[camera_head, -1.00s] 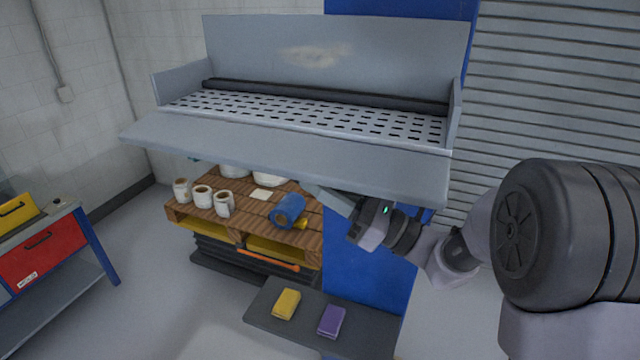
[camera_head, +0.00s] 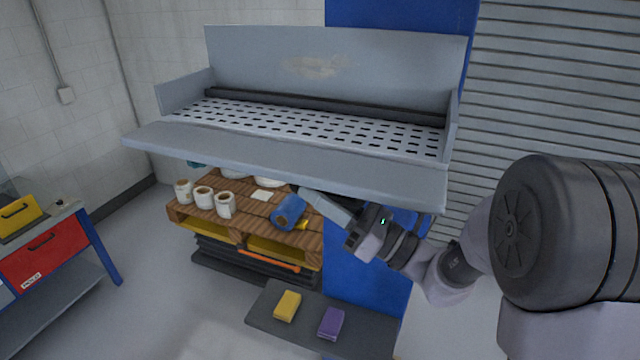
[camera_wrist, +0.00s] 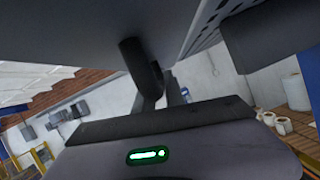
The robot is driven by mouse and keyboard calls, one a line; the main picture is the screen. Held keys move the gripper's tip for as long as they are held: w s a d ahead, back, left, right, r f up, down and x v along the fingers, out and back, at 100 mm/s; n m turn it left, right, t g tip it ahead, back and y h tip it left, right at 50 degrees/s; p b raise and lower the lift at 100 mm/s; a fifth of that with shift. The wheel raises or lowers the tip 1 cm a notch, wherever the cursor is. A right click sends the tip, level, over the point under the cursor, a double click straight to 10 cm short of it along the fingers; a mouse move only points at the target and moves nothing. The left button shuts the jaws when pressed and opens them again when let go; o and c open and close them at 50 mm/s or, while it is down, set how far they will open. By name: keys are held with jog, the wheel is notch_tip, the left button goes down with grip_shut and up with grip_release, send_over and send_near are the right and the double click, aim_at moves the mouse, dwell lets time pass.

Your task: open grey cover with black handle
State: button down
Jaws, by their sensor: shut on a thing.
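The grey cover (camera_head: 290,165) is a wide panel along the front of a grey, perforated unit. In the head view it slopes forward and down, and its underside is hidden. A black, rounded bar that looks like the handle (camera_wrist: 138,62) shows in the wrist view against a grey surface, just beyond my gripper. My gripper (camera_head: 352,222) is below the right part of the cover in the head view, shut on the handle. The exact contact is hidden in the head view and partly hidden by the gripper body in the wrist view.
A blue column (camera_head: 365,290) stands behind my gripper. A wooden pallet (camera_head: 240,233) with white rolls and a blue roll (camera_head: 288,212) is below left. A low dark shelf (camera_head: 265,300) holds a yellow and a purple block. Open floor lies between the pallet and the red-drawer bench (camera_head: 45,250).

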jog(key=c, duration=1.4)
grip_release()
jog(key=b+v, duration=0.7)
jog(key=v, duration=1)
jog(key=shift+s+d+b, duration=0.15)
jog(key=shift+b, duration=0.25)
